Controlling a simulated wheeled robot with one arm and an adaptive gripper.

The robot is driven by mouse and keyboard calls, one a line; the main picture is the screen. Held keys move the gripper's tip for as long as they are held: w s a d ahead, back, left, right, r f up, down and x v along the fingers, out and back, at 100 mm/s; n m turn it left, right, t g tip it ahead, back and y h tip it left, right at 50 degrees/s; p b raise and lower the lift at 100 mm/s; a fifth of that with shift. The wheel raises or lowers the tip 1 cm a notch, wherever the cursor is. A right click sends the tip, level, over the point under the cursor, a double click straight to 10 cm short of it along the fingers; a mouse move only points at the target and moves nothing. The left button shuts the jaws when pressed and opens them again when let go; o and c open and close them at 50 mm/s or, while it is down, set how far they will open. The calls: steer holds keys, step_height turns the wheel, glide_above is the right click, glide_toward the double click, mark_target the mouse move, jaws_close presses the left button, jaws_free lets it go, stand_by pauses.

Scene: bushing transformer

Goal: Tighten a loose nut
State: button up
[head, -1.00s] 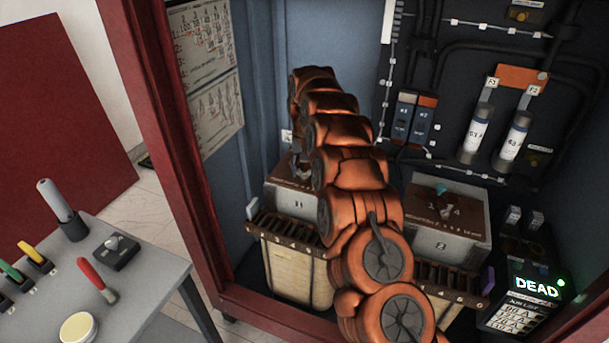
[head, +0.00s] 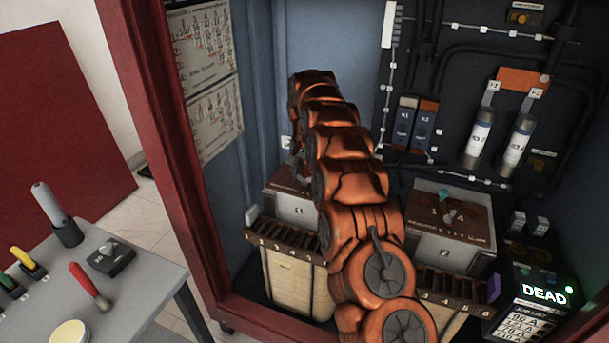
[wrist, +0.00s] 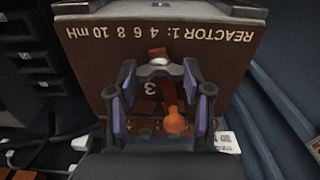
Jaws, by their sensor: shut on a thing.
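My gripper (wrist: 160,72) shows in the wrist view with its dark, purple-padded fingers over the brown top of the Reactor 1 box (wrist: 92,52). The fingertips are closed in around a small silvery nut (wrist: 160,61). Whether the nut sits fully down on its terminal cannot be told. A copper-coloured round terminal (wrist: 176,121) shows between the fingers, nearer the palm. In the head view my orange arm reaches to the left box (head: 298,210), and it mostly hides the gripper and the nut.
Fuses (head: 478,140) and cables line the back panel. A display (head: 543,296) reads DEAD. The red cabinet frame (head: 205,200) borders the left side. A grey table (head: 135,290) with tools stands outside.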

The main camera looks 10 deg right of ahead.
mark_target(304, 176)
steer(key=o, duration=1.2)
steer(key=shift+c, duration=0.2)
steer(key=shift+r, duration=0.1)
steer(key=shift+r, duration=3.65)
steer(key=shift+r, duration=0.1)
